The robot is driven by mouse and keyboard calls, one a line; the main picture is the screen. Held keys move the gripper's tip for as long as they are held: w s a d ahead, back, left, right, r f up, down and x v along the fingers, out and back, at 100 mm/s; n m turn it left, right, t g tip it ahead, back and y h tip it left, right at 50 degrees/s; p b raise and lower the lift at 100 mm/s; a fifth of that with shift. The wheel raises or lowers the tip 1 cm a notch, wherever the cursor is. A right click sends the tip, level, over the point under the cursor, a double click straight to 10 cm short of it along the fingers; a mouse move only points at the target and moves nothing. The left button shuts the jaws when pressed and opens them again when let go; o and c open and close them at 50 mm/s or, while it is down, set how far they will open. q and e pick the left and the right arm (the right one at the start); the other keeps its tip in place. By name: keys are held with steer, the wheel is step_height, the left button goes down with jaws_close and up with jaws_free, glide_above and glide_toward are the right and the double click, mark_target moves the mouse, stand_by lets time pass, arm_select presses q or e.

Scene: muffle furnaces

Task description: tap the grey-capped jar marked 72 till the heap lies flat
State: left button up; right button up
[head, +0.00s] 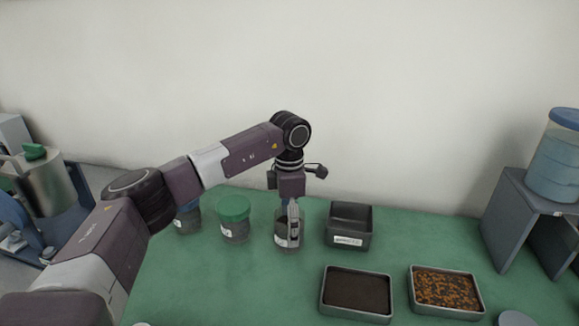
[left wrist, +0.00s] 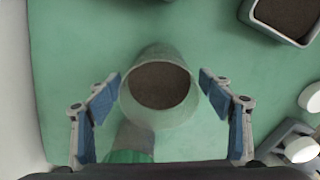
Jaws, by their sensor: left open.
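A clear jar without a lid (head: 281,241) stands on the green bench, and I look down into its mouth in the left wrist view (left wrist: 160,112). Dark brown grains lie inside; I cannot tell whether their surface is heaped or flat. A white label shows on the jar, but its number is too small to read. My left gripper (head: 291,222) points down at this jar, open, with one blue-padded finger on each side of the rim in the left wrist view (left wrist: 160,92). I see a gap beside each finger. My right gripper is not in view.
A green-capped jar (head: 234,219) stands left of the open jar, and another jar (head: 187,221) is partly behind my arm. A grey bin (head: 349,238) stands close on the right. Trays of dark grains (head: 323,305) and orange-brown bits (head: 480,306) lie in front. A grey disc (head: 515,319) lies front right.

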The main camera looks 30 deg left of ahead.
arm_select(q)
step_height(320, 180, up, 8)
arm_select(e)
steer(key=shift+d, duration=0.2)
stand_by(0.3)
